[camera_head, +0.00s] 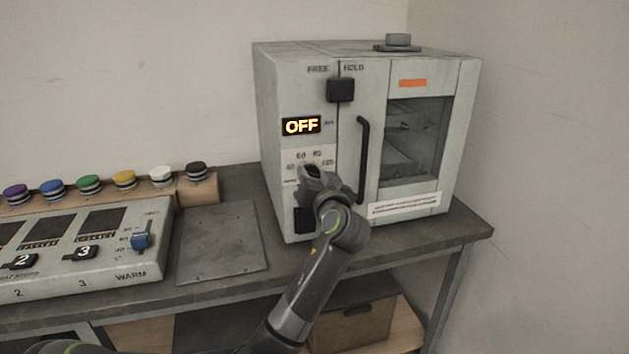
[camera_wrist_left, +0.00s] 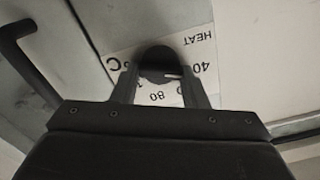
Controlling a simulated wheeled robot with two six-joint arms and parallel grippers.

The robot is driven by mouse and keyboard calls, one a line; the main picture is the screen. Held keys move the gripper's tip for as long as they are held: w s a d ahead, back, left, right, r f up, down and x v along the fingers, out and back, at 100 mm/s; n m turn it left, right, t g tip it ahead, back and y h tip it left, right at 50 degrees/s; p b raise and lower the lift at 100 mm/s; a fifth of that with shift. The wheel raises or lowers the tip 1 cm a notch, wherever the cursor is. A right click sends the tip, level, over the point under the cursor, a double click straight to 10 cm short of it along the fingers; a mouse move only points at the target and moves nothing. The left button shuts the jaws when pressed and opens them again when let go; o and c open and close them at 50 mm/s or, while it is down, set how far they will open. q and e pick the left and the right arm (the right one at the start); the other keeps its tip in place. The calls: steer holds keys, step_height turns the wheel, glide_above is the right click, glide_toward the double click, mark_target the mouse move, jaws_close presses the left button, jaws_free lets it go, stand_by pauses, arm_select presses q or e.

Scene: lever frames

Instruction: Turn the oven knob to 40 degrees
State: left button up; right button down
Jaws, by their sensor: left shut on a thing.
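The oven (camera_head: 285,90) is a pale grey box on the bench, with a display (camera_head: 301,126) that reads OFF. Its dark knob (camera_head: 312,171) sits below the display on a white dial plate with numbers around it. My left gripper (camera_head: 315,182) is at the dial, shut on the knob. In the left wrist view, upside down, the fingers stand on both sides of the round black knob (camera_wrist_left: 157,58). A short white mark on the knob lies on the side toward the 40. The knob's far side is partly hidden. My right gripper is not in view.
A black handle (camera_head: 363,158) stands right of the dial, beside the glass door. A black block (camera_head: 341,90) sits above, near FREE and HOLD. A control panel (camera_head: 100,262) and several coloured round pieces are at the left. A bare grey plate (camera_head: 221,240) lies between.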

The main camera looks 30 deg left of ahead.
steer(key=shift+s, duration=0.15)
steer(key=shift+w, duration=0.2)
arm_select(q)
steer(key=o, duration=1)
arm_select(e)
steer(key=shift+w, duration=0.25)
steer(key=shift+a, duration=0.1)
arm_select(q)
steer(key=shift+f, duration=0.1)
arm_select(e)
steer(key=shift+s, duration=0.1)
